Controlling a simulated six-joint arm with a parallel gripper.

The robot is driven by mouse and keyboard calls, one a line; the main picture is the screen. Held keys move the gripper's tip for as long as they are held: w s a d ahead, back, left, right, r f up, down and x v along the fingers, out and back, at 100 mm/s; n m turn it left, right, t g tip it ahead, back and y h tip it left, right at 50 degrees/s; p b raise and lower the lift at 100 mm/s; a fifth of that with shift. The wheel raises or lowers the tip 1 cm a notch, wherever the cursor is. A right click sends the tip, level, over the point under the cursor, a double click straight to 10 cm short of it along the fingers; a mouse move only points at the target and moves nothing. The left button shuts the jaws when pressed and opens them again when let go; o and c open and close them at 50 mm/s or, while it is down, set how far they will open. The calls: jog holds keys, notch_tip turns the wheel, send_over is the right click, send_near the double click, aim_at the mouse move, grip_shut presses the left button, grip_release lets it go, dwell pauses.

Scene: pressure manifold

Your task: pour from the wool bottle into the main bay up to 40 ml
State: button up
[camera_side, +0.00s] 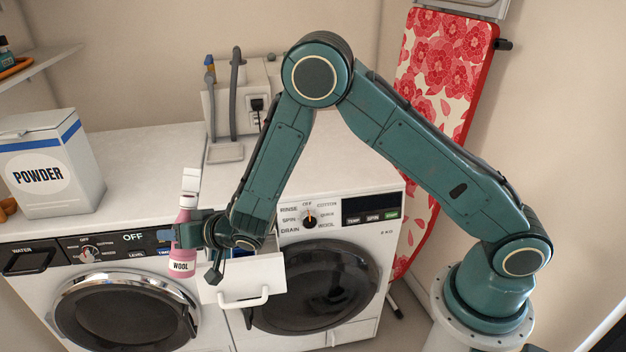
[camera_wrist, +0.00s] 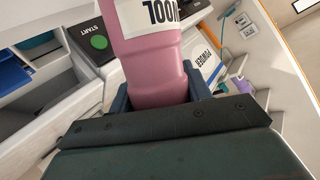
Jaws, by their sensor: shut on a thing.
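The wool bottle (camera_side: 182,266) is pink with a white WOOL label and a pale top. It stands nearly upright in my gripper (camera_side: 181,238), in front of the left machine and left of the open drawer. In the wrist view the bottle (camera_wrist: 150,62) sits between the jaws of my gripper (camera_wrist: 155,92). The drawer (camera_side: 232,288) is pulled out of the right machine. Its compartments show at the left in the wrist view (camera_wrist: 62,88), with blue parts inside. I cannot tell which one is the main bay. Any liquid level is hidden.
A powder box (camera_side: 48,165) stands on the worktop at left. The left washer (camera_side: 125,310) and right washer (camera_side: 318,285) have round doors. A grey hose unit (camera_side: 240,100) stands behind. A floral ironing board (camera_side: 440,75) leans at the right. The worktop's middle is clear.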

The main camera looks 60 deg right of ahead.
jog(key=shift+w+d+f+m+y, duration=0.1)
jog(key=shift+d+f+m+y, duration=0.05)
jog(key=shift+d+m+y, duration=0.3)
jog(key=shift+a+f+m+g+y, duration=0.2)
jog(key=shift+f+m, duration=0.2)
jog(key=shift+f, duration=0.2)
jog(key=shift+a+f+m+g+y, duration=0.15)
jog(key=shift+f+m, duration=0.2)
jog(key=shift+f, duration=0.2)
jog(key=shift+a, duration=0.1)
jog(key=shift+f, duration=0.1)
jog(key=shift+s+a+f+m+y, duration=0.1)
jog(key=shift+a+f+m+y, duration=0.2)
jog(key=shift+m, duration=0.25)
jog(key=shift+s+a+f+m+y, duration=0.15)
jog(key=shift+f+m+y, duration=0.2)
jog(key=shift+m, duration=0.2)
dwell(1.8)
jog(key=shift+a+r+m+y, duration=0.15)
jog(key=shift+r+m+y, duration=0.3)
jog(key=shift+r+m, duration=0.2)
dwell(2.0)
dwell(0.6)
